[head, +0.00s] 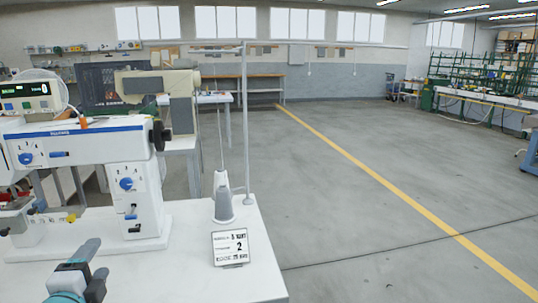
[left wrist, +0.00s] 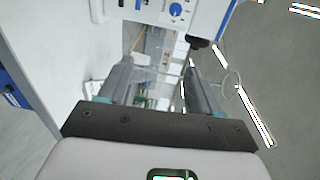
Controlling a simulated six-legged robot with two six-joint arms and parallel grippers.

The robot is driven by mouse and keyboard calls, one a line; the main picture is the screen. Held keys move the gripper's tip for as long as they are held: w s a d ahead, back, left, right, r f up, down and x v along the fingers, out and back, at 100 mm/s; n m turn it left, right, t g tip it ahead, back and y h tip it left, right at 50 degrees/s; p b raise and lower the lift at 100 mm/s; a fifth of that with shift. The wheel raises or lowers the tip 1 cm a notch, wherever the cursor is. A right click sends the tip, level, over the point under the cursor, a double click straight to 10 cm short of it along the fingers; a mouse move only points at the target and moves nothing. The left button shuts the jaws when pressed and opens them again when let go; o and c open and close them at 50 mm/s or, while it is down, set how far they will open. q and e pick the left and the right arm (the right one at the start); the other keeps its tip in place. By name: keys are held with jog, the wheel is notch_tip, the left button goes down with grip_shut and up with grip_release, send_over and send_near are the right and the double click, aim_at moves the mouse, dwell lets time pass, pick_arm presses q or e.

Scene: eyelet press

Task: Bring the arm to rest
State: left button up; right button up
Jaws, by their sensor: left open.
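My left gripper (head: 97,266) is at the bottom left of the head view, over the white table (head: 190,275) in front of the white machine. Its two fingers are apart with nothing between them. In the left wrist view the open fingers (left wrist: 157,66) show with an empty gap, and part of the machine shows beyond them. The white machine (head: 95,132), with blue dials and a dark handwheel, stands on the table at the left. My right gripper is not in view.
A grey-white thread cone (head: 223,203) stands by a thin upright pole (head: 246,120) near the table's right edge. A small sign with a 2 (head: 230,248) is in front of it. Open grey floor (head: 350,220) with a yellow line lies to the right.

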pick_arm(q)
jog(key=s+d+f+g+h+p, duration=0.1)
jog(key=d+f+g+h+p, duration=0.2)
jog(key=f, duration=0.5)
jog(key=d+f+g+p, duration=0.1)
jog(key=d+f+g, duration=0.1)
jog(key=d+f, duration=0.5)
jog(key=s+d+f+g+h+p, duration=0.1)
jog(key=d+f+g+h+p, duration=0.15)
jog(key=f, duration=0.65)
jog(key=s+d+f+n+g+h+p, duration=0.1)
jog(key=s+d+f+n+g, duration=0.3)
jog(key=s+n, duration=0.5)
jog(key=s+d+f+n+g+p, duration=0.1)
jog(key=s+d+f+n+g, duration=0.4)
jog(key=s+f+n, duration=0.3)
jog(key=s+d, duration=0.1)
jog(key=s, duration=0.2)
jog(key=shift+f+n+h, duration=0.25)
jog(key=shift+n+h, duration=0.1)
jog(key=shift+n, duration=0.05)
